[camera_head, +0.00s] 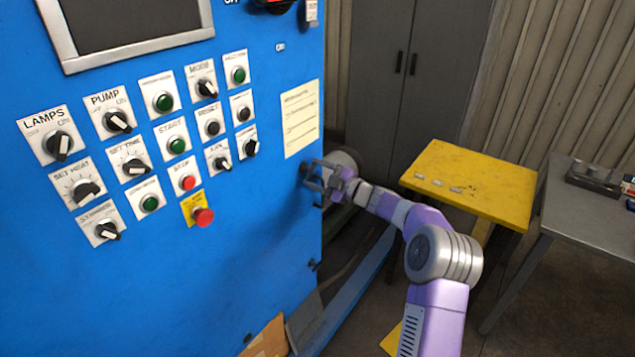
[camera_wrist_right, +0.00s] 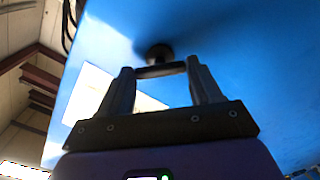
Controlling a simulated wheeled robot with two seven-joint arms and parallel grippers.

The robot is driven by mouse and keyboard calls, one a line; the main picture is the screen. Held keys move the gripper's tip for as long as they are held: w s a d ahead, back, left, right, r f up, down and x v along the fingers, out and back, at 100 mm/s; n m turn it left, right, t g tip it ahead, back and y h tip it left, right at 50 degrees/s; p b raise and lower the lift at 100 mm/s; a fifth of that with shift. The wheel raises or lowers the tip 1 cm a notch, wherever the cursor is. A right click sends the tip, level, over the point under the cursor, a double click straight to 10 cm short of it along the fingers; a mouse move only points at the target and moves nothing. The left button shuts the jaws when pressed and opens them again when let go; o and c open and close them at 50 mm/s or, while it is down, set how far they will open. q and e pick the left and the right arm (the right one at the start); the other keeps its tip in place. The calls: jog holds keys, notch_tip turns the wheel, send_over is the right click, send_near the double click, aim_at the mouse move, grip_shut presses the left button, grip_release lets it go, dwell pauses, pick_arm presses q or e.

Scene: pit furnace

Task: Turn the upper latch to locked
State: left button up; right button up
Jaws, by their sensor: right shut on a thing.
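The upper latch (camera_wrist_right: 157,53) is a small dark knob with a short bar on the blue cabinet door. In the wrist view the bar spans the gap between my fingertips, just below the round knob. My right gripper (camera_head: 322,178) is at the right edge of the blue cabinet (camera_head: 265,235) and is shut on the latch. Its two fingers (camera_wrist_right: 162,76) show on either side of the bar in the wrist view. In the head view the fingers mostly hide the latch, so its turn angle is hard to tell. My left gripper is not in view.
The cabinet carries several knobs and buttons, a red stop button (camera_head: 203,216) and a paper sheet (camera_head: 300,118). Another dark fitting (camera_head: 314,265) sits lower on the cabinet edge. A yellow table (camera_head: 490,175) and a grey table (camera_head: 585,215) stand at right, before a grey locker (camera_head: 400,100).

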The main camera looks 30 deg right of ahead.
jog(key=shift+n+b, duration=3.05)
jog(key=shift+n, duration=1.15)
jog(key=o, duration=1.1)
jog(key=shift+c, duration=0.2)
jog(key=v, duration=0.7)
jog(key=shift+s+d, duration=0.15)
jog(key=shift+s, duration=0.1)
